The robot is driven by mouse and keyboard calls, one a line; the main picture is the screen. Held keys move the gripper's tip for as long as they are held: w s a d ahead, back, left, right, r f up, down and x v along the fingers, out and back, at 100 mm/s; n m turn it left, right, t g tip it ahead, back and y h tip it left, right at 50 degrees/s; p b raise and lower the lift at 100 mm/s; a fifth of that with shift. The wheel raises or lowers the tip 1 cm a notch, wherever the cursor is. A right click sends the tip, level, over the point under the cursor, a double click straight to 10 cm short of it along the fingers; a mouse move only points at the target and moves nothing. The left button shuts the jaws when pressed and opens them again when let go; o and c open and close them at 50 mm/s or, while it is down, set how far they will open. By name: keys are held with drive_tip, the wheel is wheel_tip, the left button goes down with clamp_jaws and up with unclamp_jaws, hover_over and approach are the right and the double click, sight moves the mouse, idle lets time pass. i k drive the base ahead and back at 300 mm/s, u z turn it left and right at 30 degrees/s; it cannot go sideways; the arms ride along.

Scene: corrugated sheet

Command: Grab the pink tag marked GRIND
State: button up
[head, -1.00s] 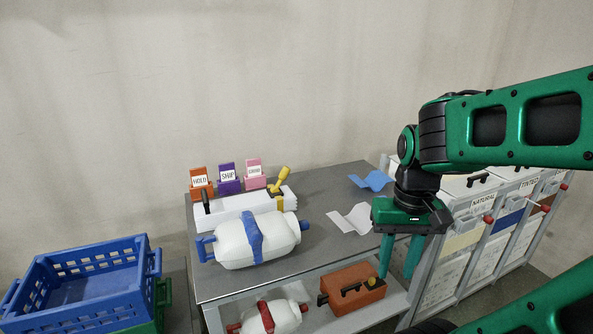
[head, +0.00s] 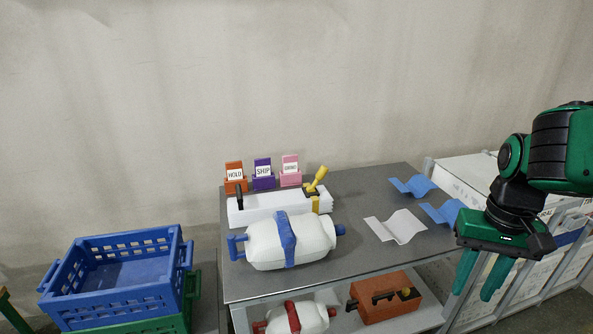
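The pink tag (head: 290,163) stands in a pink holder (head: 290,180) at the back left of the grey table. Its white label has small print, which seems to read GRIND. A purple SHIP tag (head: 263,171) and an orange HOLD tag (head: 234,174) stand in a row to its left. My gripper (head: 480,278) hangs at the right, in front of the table's right side, fingers pointing down and apart. It is open and empty, far from the pink tag.
A white block with a yellow-handled tool (head: 316,181) lies in front of the tags. A white jug with a blue band (head: 287,241) lies nearer. Wavy sheets (head: 397,226) lie right. A blue crate (head: 120,280) stands left; a brown toolbox (head: 385,297) sits on the lower shelf.

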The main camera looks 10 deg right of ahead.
sight(290, 162)
drive_tip(key=i, duration=0.95)
drive_tip(key=u, duration=0.1)
